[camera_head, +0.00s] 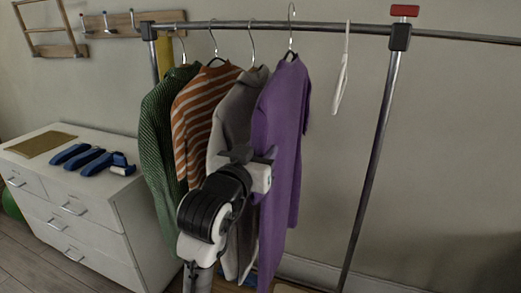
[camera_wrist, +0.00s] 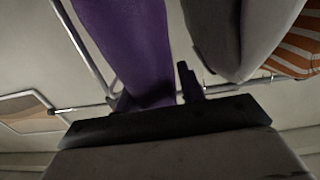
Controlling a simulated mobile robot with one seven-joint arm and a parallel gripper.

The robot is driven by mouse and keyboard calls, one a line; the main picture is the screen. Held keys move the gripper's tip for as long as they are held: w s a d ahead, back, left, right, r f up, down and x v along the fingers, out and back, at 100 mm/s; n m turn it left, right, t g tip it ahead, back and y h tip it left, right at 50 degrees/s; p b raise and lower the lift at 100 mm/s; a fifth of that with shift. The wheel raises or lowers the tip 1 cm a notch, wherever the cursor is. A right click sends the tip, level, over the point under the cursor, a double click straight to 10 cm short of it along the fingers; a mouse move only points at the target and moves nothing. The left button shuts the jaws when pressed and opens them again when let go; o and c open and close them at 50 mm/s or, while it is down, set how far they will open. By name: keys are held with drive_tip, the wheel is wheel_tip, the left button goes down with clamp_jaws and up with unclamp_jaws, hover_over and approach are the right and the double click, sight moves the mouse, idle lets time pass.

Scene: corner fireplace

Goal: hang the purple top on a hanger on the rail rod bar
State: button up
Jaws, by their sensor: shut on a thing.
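In the wrist view the purple cloth (camera_wrist: 130,45) runs down to the jaws. One dark finger (camera_wrist: 187,80) shows; the other is hidden.
Green (camera_head: 165,120), orange-striped (camera_head: 200,100) and grey (camera_head: 235,115) tops hang close on the left. An empty white hanger (camera_head: 342,75) hangs on the right, with free bar around it. The rail's post (camera_head: 370,150) stands further right. A white dresser (camera_head: 80,205) is at left.

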drive_tip(key=v, duration=0.5)
drive_tip(key=shift+s+a, duration=0.1)
drive_tip(key=shift+s, duration=0.3)
idle(1.3)
